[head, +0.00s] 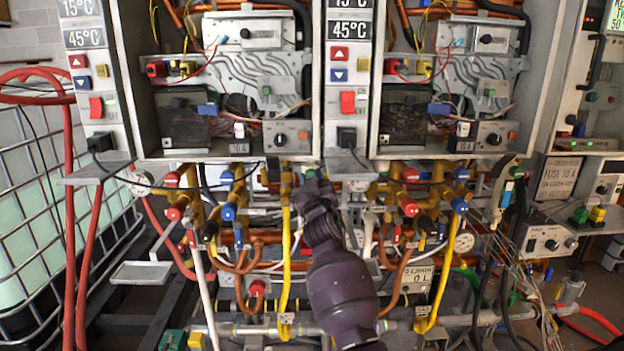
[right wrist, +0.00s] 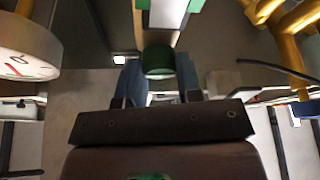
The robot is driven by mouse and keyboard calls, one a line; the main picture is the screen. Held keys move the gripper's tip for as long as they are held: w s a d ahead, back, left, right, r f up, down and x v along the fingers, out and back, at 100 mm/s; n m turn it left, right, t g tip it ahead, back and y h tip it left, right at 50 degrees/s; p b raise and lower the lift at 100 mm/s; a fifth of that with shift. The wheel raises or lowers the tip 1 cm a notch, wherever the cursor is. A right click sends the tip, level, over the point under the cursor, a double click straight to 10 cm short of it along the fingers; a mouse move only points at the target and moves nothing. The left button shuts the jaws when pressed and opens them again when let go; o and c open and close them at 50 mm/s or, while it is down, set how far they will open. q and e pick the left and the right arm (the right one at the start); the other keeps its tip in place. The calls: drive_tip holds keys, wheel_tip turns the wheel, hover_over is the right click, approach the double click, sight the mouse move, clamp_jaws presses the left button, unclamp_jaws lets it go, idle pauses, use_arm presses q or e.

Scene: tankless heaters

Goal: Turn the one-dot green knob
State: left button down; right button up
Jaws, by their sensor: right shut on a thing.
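A green knob (right wrist: 158,62) shows in the right wrist view, between the two fingers of my right gripper (right wrist: 157,78). The fingers are shut on it, one on each side. No dot can be made out on it from here. In the head view, my right gripper (head: 314,182) reaches up to the pipework just below the gap between the two heater cabinets. The gripper and arm hide most of the knob there, with only a bit of green near the fingertips. My left gripper is in neither view.
Yellow pipes (right wrist: 285,18) and a round gauge (right wrist: 24,48) stand close on either side of my right gripper. Red valve caps (head: 175,212), blue valve caps (head: 228,211) and hoses crowd the area below the cabinets. A small shelf (head: 350,172) sits just right of the gripper.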

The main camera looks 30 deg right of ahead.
drive_tip(key=n+y+p, duration=0.1)
drive_tip(key=n+p, duration=0.1)
drive_tip(key=n+y+p, duration=0.1)
drive_tip(key=n+p, duration=0.1)
drive_tip(key=shift+d+r+n, duration=0.1)
drive_tip(key=shift+r+n, duration=0.1)
drive_tip(key=shift+n, duration=0.2)
drive_tip(key=shift+n+y+p, duration=0.4)
drive_tip(key=shift+n+p, duration=0.2)
drive_tip(key=shift+p, duration=0.05)
drive_tip(key=shift+n+y+p, duration=0.4)
drive_tip(key=shift+n+p, duration=0.2)
drive_tip(key=shift+n, duration=0.4)
drive_tip(key=shift+f+n+y, duration=0.15)
drive_tip(key=shift+n+y, duration=0.25)
drive_tip(key=shift+n, duration=1.2)
drive_tip(key=o, duration=0.9)
drive_tip(key=shift+o, duration=0.2)
